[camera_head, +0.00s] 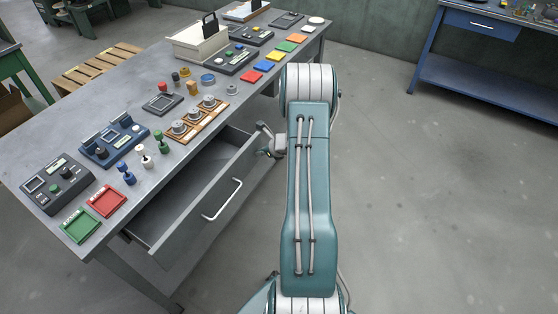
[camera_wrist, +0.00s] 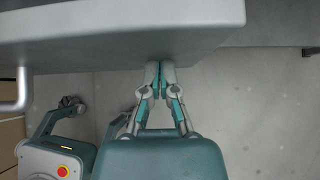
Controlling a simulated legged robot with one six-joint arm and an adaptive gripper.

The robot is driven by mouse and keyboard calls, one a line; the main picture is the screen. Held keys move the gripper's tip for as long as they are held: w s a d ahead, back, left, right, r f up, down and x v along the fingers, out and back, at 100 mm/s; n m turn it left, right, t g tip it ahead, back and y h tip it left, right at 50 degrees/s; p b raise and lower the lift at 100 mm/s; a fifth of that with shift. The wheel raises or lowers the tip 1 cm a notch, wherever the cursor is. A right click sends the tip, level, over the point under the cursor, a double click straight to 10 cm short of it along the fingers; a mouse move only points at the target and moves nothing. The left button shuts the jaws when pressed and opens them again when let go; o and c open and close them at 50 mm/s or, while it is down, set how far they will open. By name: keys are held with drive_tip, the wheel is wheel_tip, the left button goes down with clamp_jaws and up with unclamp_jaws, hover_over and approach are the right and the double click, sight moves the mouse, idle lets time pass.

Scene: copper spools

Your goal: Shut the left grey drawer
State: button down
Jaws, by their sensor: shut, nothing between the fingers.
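The grey drawer (camera_head: 212,192) stands pulled out from the front of the grey workbench, and its inside looks empty. It has a pale bar handle (camera_head: 223,200) on its front. My gripper (camera_head: 266,136) is at the right, far end of the drawer front, partly hidden behind my arm. In the wrist view my gripper (camera_wrist: 160,68) is shut and empty, its fingertips at the edge of the drawer front (camera_wrist: 130,35). I cannot tell whether they touch it. The handle (camera_wrist: 22,92) is well to the left of the fingers there.
The workbench top (camera_head: 100,165) carries control boxes, a red tray (camera_head: 106,201), a green tray (camera_head: 80,225), several spools and coloured squares. A blue bench (camera_head: 480,75) stands at the back right. The floor to the right is clear.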

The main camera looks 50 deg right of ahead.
hover_over(227, 148)
drive_tip(key=shift+s+d, duration=0.15)
drive_tip(key=shift+s, duration=0.25)
drive_tip(key=shift+w+r, duration=0.1)
drive_tip(key=shift+w, duration=0.15)
